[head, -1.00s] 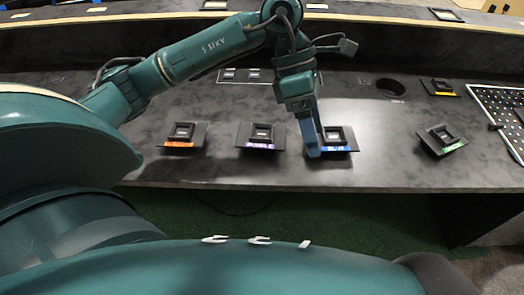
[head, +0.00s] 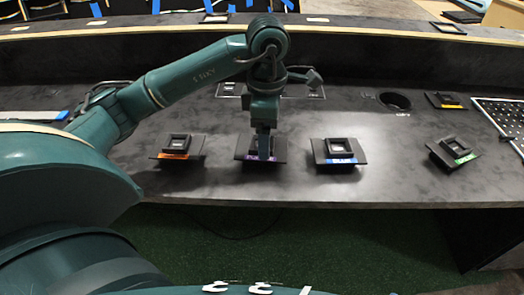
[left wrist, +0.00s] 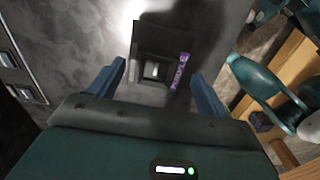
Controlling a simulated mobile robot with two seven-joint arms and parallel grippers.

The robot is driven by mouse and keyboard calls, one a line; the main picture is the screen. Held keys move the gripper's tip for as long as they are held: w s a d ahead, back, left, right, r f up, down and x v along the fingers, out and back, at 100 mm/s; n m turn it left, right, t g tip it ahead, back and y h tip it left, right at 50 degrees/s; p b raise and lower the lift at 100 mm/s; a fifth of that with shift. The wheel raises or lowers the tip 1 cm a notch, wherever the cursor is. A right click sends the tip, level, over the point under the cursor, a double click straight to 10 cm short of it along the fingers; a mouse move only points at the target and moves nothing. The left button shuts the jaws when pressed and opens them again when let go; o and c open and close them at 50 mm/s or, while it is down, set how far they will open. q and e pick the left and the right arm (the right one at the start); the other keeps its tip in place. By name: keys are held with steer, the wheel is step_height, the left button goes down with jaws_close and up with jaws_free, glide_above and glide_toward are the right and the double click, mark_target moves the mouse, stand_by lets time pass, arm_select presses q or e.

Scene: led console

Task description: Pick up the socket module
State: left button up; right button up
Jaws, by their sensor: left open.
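Several dark square modules with coloured labels sit on the desk; I cannot tell which is the socket module. The purple-labelled module (head: 243,153) is below my left gripper (head: 264,153), which points down and partly hides it. In the left wrist view the purple-labelled module (left wrist: 152,72) lies ahead between the spread fingers of my left gripper (left wrist: 158,71). The gripper is open, with nothing held; contact cannot be told. The orange-labelled module (head: 178,147) is to its left, the blue-labelled module (head: 339,152) to its right. My right gripper is not seen.
A green-labelled module (head: 453,152) sits farther right, with a yellow-labelled one (head: 444,101) behind it. A round hole (head: 395,101) is in the desk. A perforated panel (head: 500,115) is at the right edge. A raised ledge (head: 370,37) runs along the back.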

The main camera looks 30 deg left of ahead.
arm_select(q)
steer(key=f, duration=0.4)
steer(key=shift+a+f, duration=0.15)
steer(key=shift+a, duration=0.1)
steer(key=shift+c, duration=0.3)
steer(key=c, duration=0.6)
